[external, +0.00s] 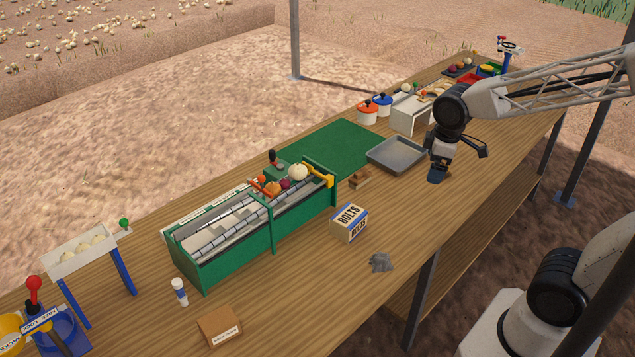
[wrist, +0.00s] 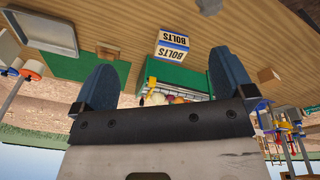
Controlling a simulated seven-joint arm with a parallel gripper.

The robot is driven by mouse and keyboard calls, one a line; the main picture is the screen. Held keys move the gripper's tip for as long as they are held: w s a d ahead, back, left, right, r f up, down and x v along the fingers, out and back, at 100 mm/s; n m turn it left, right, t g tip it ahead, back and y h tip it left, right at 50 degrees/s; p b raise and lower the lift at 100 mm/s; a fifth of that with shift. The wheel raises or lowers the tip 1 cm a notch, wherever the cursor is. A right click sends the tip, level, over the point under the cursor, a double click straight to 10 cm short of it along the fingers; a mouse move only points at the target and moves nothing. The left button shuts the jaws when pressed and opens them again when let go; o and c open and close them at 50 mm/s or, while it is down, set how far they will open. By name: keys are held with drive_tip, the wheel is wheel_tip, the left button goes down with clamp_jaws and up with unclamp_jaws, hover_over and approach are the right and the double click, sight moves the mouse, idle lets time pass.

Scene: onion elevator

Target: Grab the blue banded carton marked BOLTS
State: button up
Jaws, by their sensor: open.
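The BOLTS carton (external: 349,222) is a small cream box with a blue band and dark lettering. It stands on the wooden table, just right of the green conveyor box in the external view. In the wrist view the carton (wrist: 172,46) appears upside down, beyond and between my fingertips. My gripper (external: 436,172) hangs above the table's right side near the grey tray, up and to the right of the carton and well apart from it. In the wrist view my gripper (wrist: 168,85) is open, with its two blue fingers spread and nothing between them.
The green conveyor box (external: 225,262) holds rollers and several vegetables. A crumpled grey cloth or rock (external: 381,262) lies near the carton, toward the table's front edge. A small brown block (external: 359,179) sits behind it. A grey tray (external: 397,154) and green mat (external: 330,143) lie farther back.

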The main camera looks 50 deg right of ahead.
drive_tip(key=w+a+f+n+g, duration=0.1)
drive_tip(key=w+a+f+n, duration=0.4)
drive_tip(key=w+f+n, duration=0.5)
drive_tip(key=n, duration=0.3)
hover_over(349, 215)
drive_tip(key=shift+g, duration=0.4)
wheel_tip(349, 215, down, 9)
drive_tip(key=shift+a+r, duration=0.1)
drive_tip(key=shift+a, duration=0.05)
drive_tip(key=shift+f, duration=1.35)
drive_tip(key=shift+f, duration=0.1)
drive_tip(key=shift+d+f, duration=0.2)
drive_tip(key=shift+f, duration=2.3)
drive_tip(key=shift+c, duration=0.3)
drive_tip(key=c, duration=1)
